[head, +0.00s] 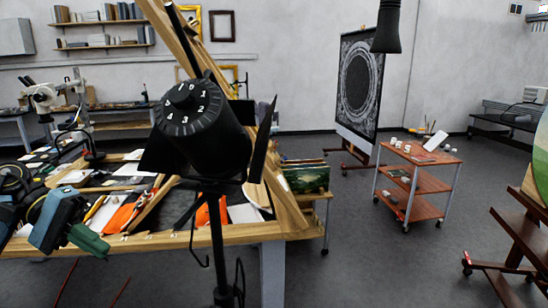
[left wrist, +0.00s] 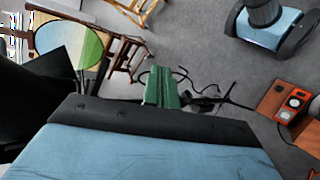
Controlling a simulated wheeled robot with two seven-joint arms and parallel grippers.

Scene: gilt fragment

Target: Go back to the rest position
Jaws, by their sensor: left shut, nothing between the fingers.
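My left gripper (head: 88,246) shows at the left of the head view, with a blue body and green fingers, in front of the cluttered workbench. In the left wrist view its green fingers (left wrist: 162,88) are together, with nothing between them, and grey floor shows beyond them. Whether it touches the bench cannot be told. My right gripper is in neither view.
A black studio lamp (head: 200,125) on a stand blocks the middle of the head view. The wooden workbench (head: 180,240) carries papers and tools. A red-brown trolley (head: 415,153) stands right of centre, and a wooden easel (head: 515,240) stands at far right. Floor between them is clear.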

